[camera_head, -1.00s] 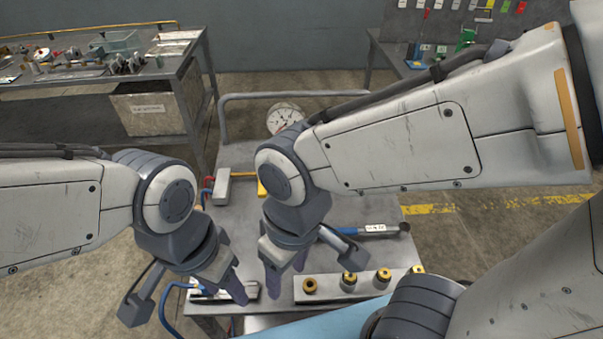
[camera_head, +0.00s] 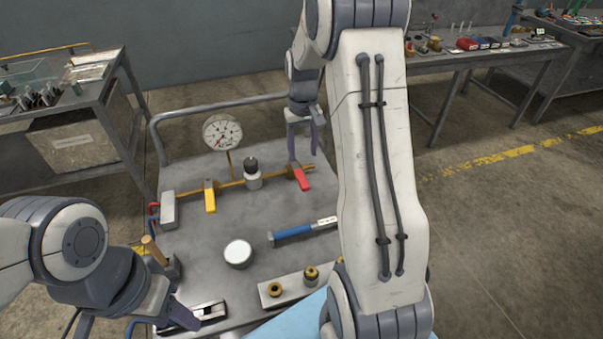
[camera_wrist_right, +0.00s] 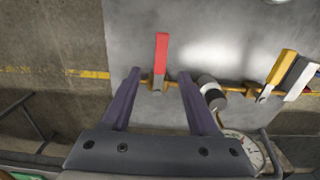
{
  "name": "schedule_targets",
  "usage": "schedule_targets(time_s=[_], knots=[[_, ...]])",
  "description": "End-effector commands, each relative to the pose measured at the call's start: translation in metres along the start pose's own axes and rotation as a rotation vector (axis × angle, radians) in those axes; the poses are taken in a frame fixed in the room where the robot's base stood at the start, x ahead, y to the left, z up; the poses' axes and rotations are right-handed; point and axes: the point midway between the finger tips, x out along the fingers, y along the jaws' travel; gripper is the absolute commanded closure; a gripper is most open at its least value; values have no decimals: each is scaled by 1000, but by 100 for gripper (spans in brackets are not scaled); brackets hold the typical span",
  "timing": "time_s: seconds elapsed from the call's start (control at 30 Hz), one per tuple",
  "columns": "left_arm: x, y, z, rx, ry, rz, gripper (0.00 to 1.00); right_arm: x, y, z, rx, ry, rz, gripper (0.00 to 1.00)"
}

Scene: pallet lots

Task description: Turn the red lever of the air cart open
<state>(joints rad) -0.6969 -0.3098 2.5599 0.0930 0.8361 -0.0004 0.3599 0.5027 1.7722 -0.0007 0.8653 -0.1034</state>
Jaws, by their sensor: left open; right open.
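The red lever (camera_head: 301,178) sits at the right end of the brass pipe (camera_head: 230,184) on the grey air cart (camera_head: 200,250). In the right wrist view the red lever (camera_wrist_right: 161,52) points across the pipe, away from the gripper. My right gripper (camera_head: 304,145) is open at the cart's far right, just behind the lever. In the right wrist view my right gripper (camera_wrist_right: 160,75) has its fingers apart on either side of the lever's pipe end, with no clear contact. My left gripper (camera_head: 135,322) is open and empty at the lower left, by the cart's near edge.
A yellow lever (camera_head: 210,196), a black-topped fitting (camera_head: 253,175) and a gauge (camera_head: 222,132) stand along the pipe. A blue-handled tool (camera_head: 300,232), a white round cap (camera_head: 238,254) and a block with brass fittings (camera_head: 270,292) lie nearer. The cart's rail (camera_head: 220,108) runs behind.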

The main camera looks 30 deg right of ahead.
Motion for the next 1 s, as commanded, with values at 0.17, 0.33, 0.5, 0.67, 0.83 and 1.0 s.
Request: schedule_targets(time_s=[0.17, 0.33, 0.5, 0.67, 0.83, 1.0], knots=[[-2, 0, 0, 0, 0, 0, 50, 31, -2, 2, -2, -7, -1, 40], [-5, 0, 0, 0, 0, 0, 50, 63, -2, 2, -2, -6, -1, 40], [-7, 0, 0, 0, 0, 0, 50, 85, -2, 2, -3, -4, -1, 40], [-7, 0, 0, 0, 0, 0, 50, 94, -3, 2, -3, -3, -1, 40], [-7, 0, 0, 0, 0, 0, 50, 95, -2, 2, -3, -1, -1, 40], [-7, 0, 0, 0, 0, 0, 50, 95, -2, 2, -3, -1, -1, 71]])
